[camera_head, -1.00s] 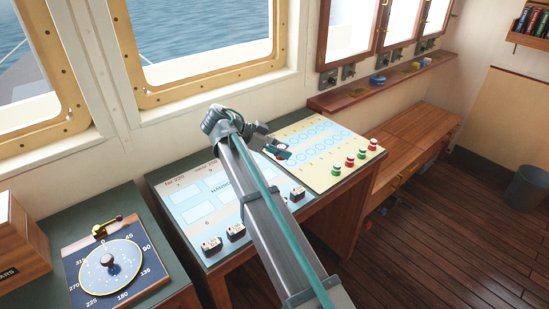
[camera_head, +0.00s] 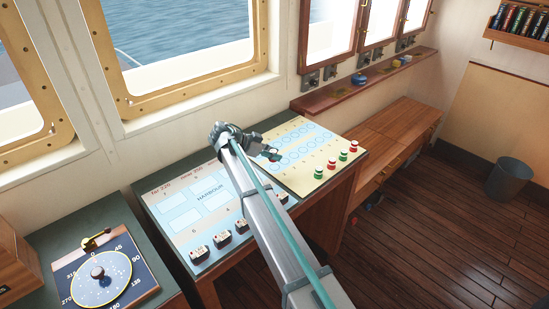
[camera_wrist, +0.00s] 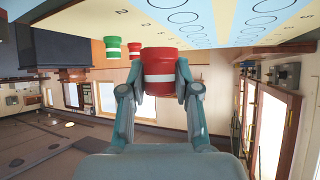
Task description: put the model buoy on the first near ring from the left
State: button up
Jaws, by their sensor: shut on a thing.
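A red model buoy with a white band (camera_wrist: 158,75) is between the fingers of my gripper (camera_wrist: 158,88) in the wrist view. The fingers are shut on its sides. In the head view my gripper (camera_head: 270,154) is over the near left part of the cream board, and the held buoy is mostly hidden. The board (camera_head: 322,186) has rows of blue ring outlines (camera_head: 294,155); the leftmost near rings are partly covered by my gripper. In the wrist view the board (camera_wrist: 75,25) appears inverted at the top, with printed numbers and rings. I cannot tell whether the buoy touches it.
Red and green buoys stand along the board's near right edge, among them a green one (camera_head: 318,174) and a red one (camera_head: 354,146). To the left is a harbour chart (camera_head: 180,225) with several dark blocks (camera_head: 222,240). A wooden bench (camera_head: 405,125) stands at the right.

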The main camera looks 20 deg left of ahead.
jog(key=shift+w+f+p, duration=0.55)
jog(key=shift+w+f, duration=0.1)
jog(key=shift+f, duration=0.25)
notch_tip(320, 180, down, 2)
jog(key=shift+p, duration=0.7)
jog(key=shift+f, duration=0.4)
jog(key=shift+f, duration=0.1)
jog(key=o, duration=0.9)
